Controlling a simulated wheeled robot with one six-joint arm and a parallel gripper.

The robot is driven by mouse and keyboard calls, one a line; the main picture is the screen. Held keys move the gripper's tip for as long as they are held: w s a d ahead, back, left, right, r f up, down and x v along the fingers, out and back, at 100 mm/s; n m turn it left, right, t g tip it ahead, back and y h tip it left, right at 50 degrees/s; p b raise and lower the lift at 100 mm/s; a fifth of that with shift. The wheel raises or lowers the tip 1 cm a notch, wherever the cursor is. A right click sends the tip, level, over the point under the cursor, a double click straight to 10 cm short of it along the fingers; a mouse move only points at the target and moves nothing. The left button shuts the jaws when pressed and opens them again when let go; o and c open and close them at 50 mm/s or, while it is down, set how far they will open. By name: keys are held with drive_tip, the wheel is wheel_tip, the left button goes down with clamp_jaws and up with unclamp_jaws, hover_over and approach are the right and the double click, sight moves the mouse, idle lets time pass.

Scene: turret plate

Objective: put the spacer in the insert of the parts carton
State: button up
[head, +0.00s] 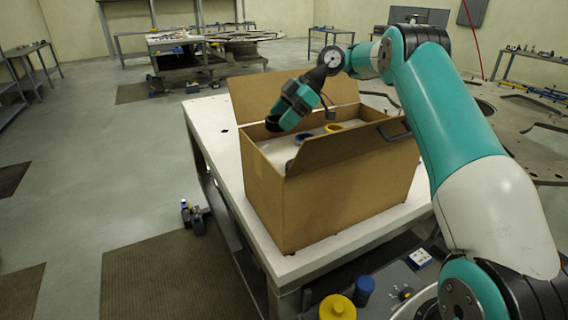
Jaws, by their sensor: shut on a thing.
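The parts carton (330,195) is a brown cardboard box with its flaps up, standing on a white table. Its pale insert (278,152) shows inside, with a blue-rimmed round piece (301,138) and a yellow-rimmed round piece (333,128) in it. My gripper (276,122) reaches down over the left part of the carton's opening, tilted. It is shut on a dark piece at its tips, taken as the spacer. The spacer's outline merges with the dark fingers. I cannot tell whether it touches the insert.
The raised back flap (250,95) stands behind my gripper and the front flap (345,147) leans outward at the near side. The white table (215,125) is bare to the left of the carton. A yellow knob-like piece (337,307) and a blue one (364,286) are low in front.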

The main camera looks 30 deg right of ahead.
wheel_tip(320, 180, down, 9)
drive_tip(key=shift+r+p, duration=0.2)
drive_tip(key=shift+p, duration=0.4)
drive_tip(key=o, duration=1)
drive_tip(key=shift+f, duration=0.15)
drive_tip(key=shift+c, duration=0.2)
